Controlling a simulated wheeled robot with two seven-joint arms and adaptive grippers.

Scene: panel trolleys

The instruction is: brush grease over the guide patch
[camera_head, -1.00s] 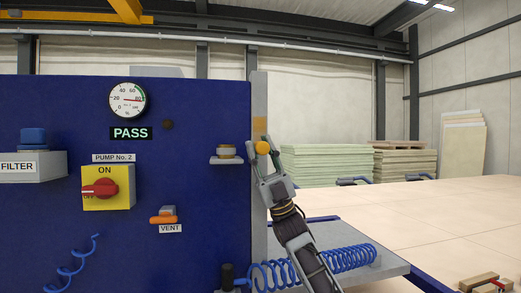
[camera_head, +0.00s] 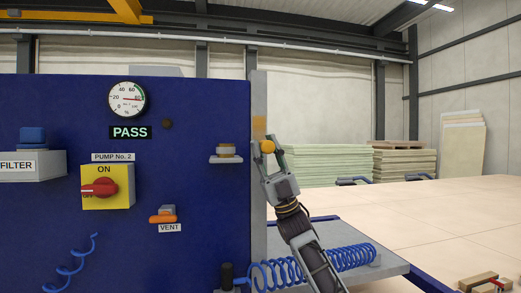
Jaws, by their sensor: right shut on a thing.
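The guide patch (camera_head: 259,125) is a tan patch on the upright grey rail (camera_head: 259,200) at the right edge of the blue panel. My right gripper (camera_head: 268,148) is in front of the rail, just below and to the right of the patch. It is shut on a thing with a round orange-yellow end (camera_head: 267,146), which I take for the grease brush. The bristles are hidden, so I cannot tell whether they touch the patch. My left gripper is not in view.
A small pot (camera_head: 226,150) stands on a ledge of the blue panel (camera_head: 200,110), left of the rail. A blue coiled hose (camera_head: 350,257) lies on a grey shelf below my right arm. Board stacks (camera_head: 330,170) stand far behind.

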